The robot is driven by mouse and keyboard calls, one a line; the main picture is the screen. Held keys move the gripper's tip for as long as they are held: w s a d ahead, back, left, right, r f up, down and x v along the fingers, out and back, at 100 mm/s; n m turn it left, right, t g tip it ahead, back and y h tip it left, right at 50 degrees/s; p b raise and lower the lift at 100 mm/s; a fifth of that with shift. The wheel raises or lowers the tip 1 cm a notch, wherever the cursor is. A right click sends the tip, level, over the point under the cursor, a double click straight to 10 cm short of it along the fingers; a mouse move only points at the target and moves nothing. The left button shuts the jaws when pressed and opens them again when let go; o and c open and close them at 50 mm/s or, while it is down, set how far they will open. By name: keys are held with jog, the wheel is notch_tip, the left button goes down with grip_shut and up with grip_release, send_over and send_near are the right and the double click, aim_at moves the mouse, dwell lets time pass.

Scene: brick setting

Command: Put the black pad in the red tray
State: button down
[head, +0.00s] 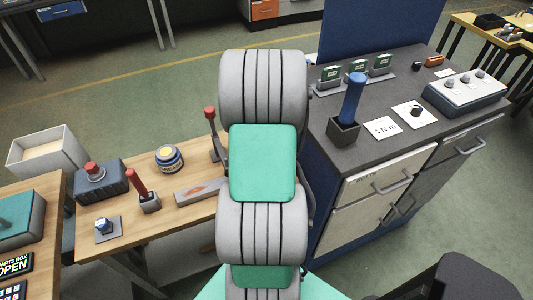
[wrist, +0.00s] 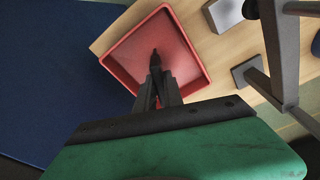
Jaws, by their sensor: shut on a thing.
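My gripper (wrist: 156,88) shows in the wrist view, pointing down over the red tray, with its fingers closed together. A small dark piece, which fits the black pad (wrist: 155,60), is at the fingertips, seen nearly edge-on and hard to tell from the dark fingers. The red tray (wrist: 120,77) is square with low walls and stands on a wooden tabletop; its visible floor is empty. I cannot tell how high the pad is above the tray floor. In the head view my arm hides the gripper, pad and tray.
In the head view the wooden table (head: 130,228) carries a red-button box (head: 103,185), a round tin (head: 169,158) and red-handled levers (head: 139,185). A grey-topped cabinet (head: 360,155) with a blue-handled stick (head: 351,100) stands right of my arm. A grey frame (wrist: 278,55) is close by in the wrist view.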

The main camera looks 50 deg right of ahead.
jog(key=shift+f, duration=0.2)
jog(key=c, duration=1.5)
grip_release()
jog(key=shift+o, duration=0.2)
jog(key=shift+r, duration=0.1)
notch_tip(320, 180, up, 12)
jog(key=a+b, duration=0.1)
jog(key=b, duration=0.1)
jog(key=w+a+r+n+t, duration=0.1)
jog(key=w+a+r+n, duration=0.15)
jog(key=a, duration=0.55)
jog(key=w+a+r+n, duration=0.15)
jog(key=w+a, duration=0.25)
jog(key=a, duration=0.5)
jog(key=s+a+n+t, duration=0.1)
jog(key=a+n, duration=0.2)
jog(key=a, duration=0.6)
jog(key=s+a+n+y, duration=0.1)
jog(key=a+n, duration=0.3)
jog(key=a, duration=0.5)
jog(key=shift+s+a+f+t, duration=0.25)
jog(key=shift+s+f+t, duration=0.15)
jog(key=shift+s, duration=0.4)
